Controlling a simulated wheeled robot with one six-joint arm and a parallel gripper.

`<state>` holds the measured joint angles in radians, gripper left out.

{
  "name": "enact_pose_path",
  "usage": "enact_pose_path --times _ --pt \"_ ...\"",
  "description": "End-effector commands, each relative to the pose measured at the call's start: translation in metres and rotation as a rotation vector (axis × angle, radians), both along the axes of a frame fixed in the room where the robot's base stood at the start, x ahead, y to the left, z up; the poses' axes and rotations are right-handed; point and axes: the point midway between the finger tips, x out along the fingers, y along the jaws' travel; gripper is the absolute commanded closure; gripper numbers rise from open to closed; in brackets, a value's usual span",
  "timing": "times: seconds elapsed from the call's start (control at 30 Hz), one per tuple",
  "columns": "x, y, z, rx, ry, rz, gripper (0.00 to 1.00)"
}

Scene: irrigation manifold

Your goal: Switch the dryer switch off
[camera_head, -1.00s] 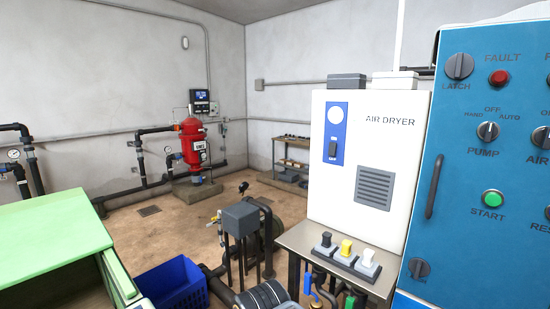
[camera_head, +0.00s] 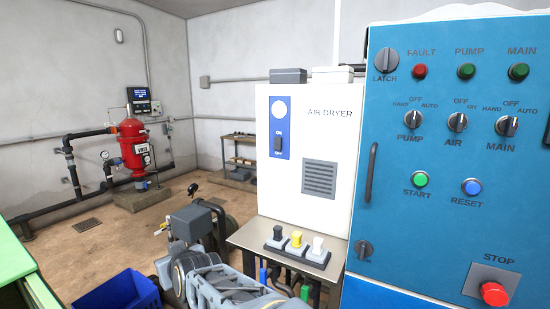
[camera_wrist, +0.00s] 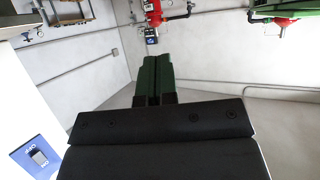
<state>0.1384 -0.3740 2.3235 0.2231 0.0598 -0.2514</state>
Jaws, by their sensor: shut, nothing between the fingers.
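The air dryer (camera_head: 335,150) is a white cabinet right of centre in the head view. Its blue panel carries a dark dryer switch (camera_head: 278,145) with small labels above and below and a round pale disc above it. I cannot tell which way the switch is set. The switch also shows at the lower left of the wrist view (camera_wrist: 40,157), where the scene appears upside down. My gripper (camera_wrist: 156,62) has green fingers, shut and empty, pointing away from the switch and apart from it. In the head view my grey arm is low, left of the dryer; the fingertips are not clear there.
A blue control cabinet (camera_head: 430,225) with knobs and buttons stands close to the dryer's right. A shelf (camera_head: 283,262) with black, yellow and white switches juts out below the dryer. A blue crate (camera_head: 118,295) is lower left. A red filter (camera_head: 133,147) stands far behind.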

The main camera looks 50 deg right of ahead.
Motion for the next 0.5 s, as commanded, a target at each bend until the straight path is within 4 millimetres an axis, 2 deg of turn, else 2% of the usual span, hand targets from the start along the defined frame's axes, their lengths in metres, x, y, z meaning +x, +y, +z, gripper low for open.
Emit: enact_pose_path --times 0.03,0.1,0.2,0.3,0.4,0.5 --pt "0.019 -0.023 0.015 -0.037 -0.116 -0.066 1.00" --pt "0.036 -0.057 0.040 -0.106 -0.279 -0.175 1.00" --pt "0.043 -0.105 0.073 -0.225 -0.479 -0.347 1.00" --pt "0.036 -0.148 0.096 -0.352 -0.628 -0.531 1.00" --pt "0.020 -0.180 0.112 -0.473 -0.732 -0.703 1.00" --pt "0.003 -0.202 0.121 -0.576 -0.798 -0.848 1.00"
